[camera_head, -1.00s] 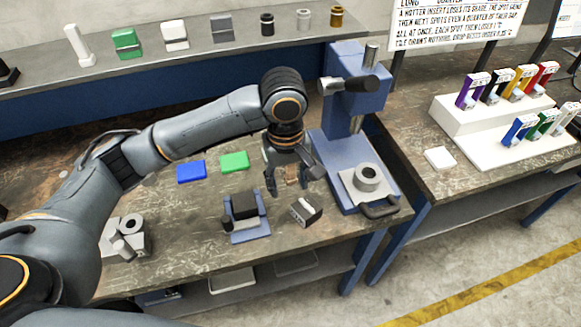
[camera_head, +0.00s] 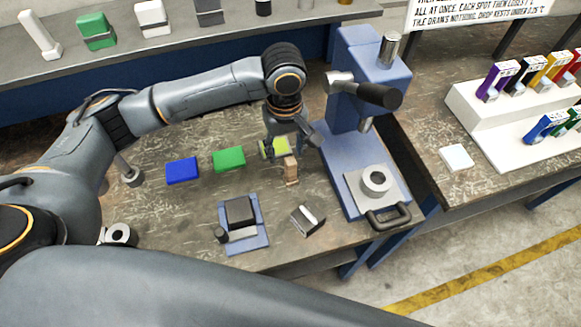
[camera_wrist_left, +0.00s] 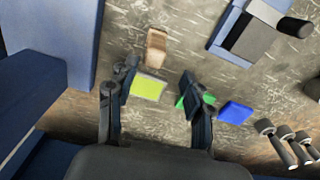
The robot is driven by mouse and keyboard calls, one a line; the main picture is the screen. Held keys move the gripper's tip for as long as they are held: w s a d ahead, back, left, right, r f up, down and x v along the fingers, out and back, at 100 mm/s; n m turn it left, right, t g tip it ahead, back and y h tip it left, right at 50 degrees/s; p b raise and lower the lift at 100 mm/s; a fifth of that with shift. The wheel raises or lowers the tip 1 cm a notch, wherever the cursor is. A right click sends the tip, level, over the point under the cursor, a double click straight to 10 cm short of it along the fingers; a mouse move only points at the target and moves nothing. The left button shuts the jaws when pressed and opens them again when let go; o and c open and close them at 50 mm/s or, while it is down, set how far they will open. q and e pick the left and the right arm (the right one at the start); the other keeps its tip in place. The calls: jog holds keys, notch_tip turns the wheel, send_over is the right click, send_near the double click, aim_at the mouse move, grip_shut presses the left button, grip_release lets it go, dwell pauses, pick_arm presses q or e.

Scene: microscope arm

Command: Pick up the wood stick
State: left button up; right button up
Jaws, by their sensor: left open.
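Whether a finger touches the stick I cannot tell. My right gripper is not in view.
The blue press (camera_head: 355,150) stands close right of the gripper. A yellow tile (camera_head: 274,149), green tile (camera_head: 229,159) and blue tile (camera_head: 182,170) lie on the bench (camera_head: 165,215). A blue fixture (camera_head: 243,238) and a grey block (camera_head: 308,219) sit nearer.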

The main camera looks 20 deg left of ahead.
aim_at(287, 158)
pick_arm(q)
notch_tip(287, 158, down, 2)
jog(key=shift+f, duration=0.25)
jog(key=shift+w+f, duration=0.1)
jog(key=shift+f, duration=0.5)
jog(key=f+p, duration=0.1)
jog(key=f, duration=0.1)
jog(key=d+f, duration=0.1)
jog(key=f, duration=0.1)
jog(key=shift+f+p, duration=0.1)
jog(key=shift+p, duration=0.25)
jog(key=shift+f, duration=0.25)
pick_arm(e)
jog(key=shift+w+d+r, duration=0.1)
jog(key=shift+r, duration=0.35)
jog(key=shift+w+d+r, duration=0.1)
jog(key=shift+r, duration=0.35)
pick_arm(q)
jog(key=shift+c, duration=0.8)
grip_shut()
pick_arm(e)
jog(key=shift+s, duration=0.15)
